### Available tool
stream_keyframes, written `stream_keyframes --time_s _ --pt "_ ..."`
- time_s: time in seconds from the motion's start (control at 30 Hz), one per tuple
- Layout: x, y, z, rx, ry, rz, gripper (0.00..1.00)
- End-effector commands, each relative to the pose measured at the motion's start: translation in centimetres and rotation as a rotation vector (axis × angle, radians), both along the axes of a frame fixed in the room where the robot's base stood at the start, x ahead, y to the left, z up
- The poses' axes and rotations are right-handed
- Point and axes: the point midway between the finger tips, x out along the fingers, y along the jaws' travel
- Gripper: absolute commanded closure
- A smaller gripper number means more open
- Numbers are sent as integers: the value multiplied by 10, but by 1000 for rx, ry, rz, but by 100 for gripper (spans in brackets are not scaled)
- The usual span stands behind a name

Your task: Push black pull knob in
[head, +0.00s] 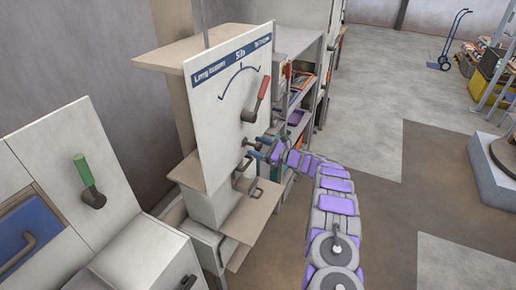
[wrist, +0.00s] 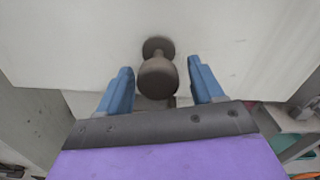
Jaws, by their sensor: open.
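The black pull knob (wrist: 158,77) stands out from the white panel (wrist: 90,40) on a short stem with a round base. In the wrist view it sits between the two blue fingers of my gripper (wrist: 164,84), with a gap on each side. My gripper is open and not holding it. In the head view the knob (head: 247,142) is low on the white panel (head: 215,120), and my gripper (head: 258,149) is right in front of it.
A red-handled lever (head: 262,95) is above the knob on the same panel. A beige shelf (head: 250,215) juts out below. A green-handled lever (head: 85,172) is on the cabinet at left. Shelving (head: 300,75) stands behind the panel.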

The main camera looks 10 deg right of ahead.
Motion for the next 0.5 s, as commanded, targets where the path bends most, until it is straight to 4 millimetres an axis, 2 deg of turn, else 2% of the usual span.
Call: stream_keyframes --time_s 0.1,0.5 --pt "0 0 0 0 0 0 35" --pt "0 0 0 0 0 0 74"
